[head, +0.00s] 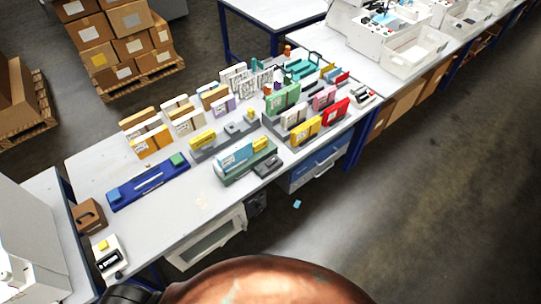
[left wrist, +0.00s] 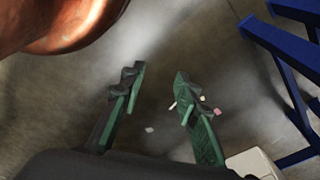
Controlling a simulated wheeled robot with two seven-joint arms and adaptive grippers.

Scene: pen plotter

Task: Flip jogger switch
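I cannot tell for sure which thing is the jogger, and I see no switch clearly. A small white device with a dark panel and a yellow part (head: 107,254) sits at the near left end of the long table (head: 190,215). A similar small white device with a dark, reddish top (head: 362,95) stands at the table's right end. My left gripper (left wrist: 160,72) is open and empty in the left wrist view, its green and black fingers apart above the floor. It is clear of both devices. My right gripper is not in view.
A blue tray (head: 150,186), a brown box (head: 90,215) and several rows of colored booklets (head: 285,99) fill the table. A large white machine (head: 30,245) stands at the left edge. Blue table legs (left wrist: 285,75) show right of my left gripper. The floor (head: 430,200) at right is clear.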

